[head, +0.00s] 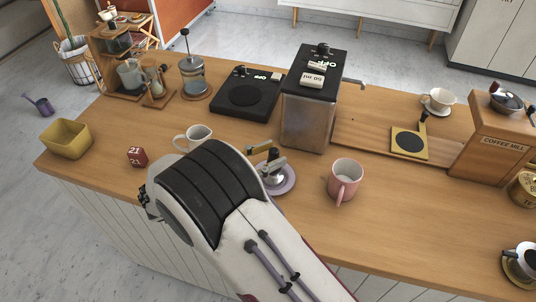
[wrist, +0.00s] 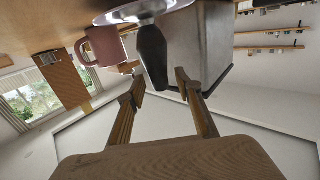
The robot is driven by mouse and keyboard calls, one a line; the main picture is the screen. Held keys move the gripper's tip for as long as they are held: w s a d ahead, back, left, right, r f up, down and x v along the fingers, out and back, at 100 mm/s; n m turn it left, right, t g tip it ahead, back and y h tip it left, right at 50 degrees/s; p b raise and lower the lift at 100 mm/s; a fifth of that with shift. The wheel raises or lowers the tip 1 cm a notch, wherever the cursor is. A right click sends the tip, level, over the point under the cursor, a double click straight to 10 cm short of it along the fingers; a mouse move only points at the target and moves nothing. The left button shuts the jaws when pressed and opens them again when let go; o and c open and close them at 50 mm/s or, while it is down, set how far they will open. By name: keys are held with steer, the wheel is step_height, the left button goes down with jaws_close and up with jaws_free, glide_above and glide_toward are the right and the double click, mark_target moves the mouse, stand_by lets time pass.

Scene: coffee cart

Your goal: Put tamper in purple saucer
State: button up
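The purple saucer (head: 289,187) lies on the wooden counter at the middle of the head view. It also shows at the top of the wrist view (wrist: 176,5), where the scene is upside down. The tamper (head: 273,154) stands on the saucer, metal base down and dark handle up. Its handle shows clearly in the wrist view (wrist: 152,55). My gripper (wrist: 158,82) is open. Its two fingers are apart, with the free end of the handle between their tips, and no grip shows. In the head view my arm hides part of the gripper.
A pink mug (head: 345,181) stands close right of the saucer. A tall metal machine (head: 308,115) stands behind, and a cream cup (head: 194,138) is behind left. A red die (head: 137,156) and yellow bowl (head: 66,139) lie farther left. The front right counter is mostly clear.

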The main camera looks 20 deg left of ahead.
steer(key=shift+r, duration=0.2)
steer(key=v, duration=1.2)
stand_by(0.8)
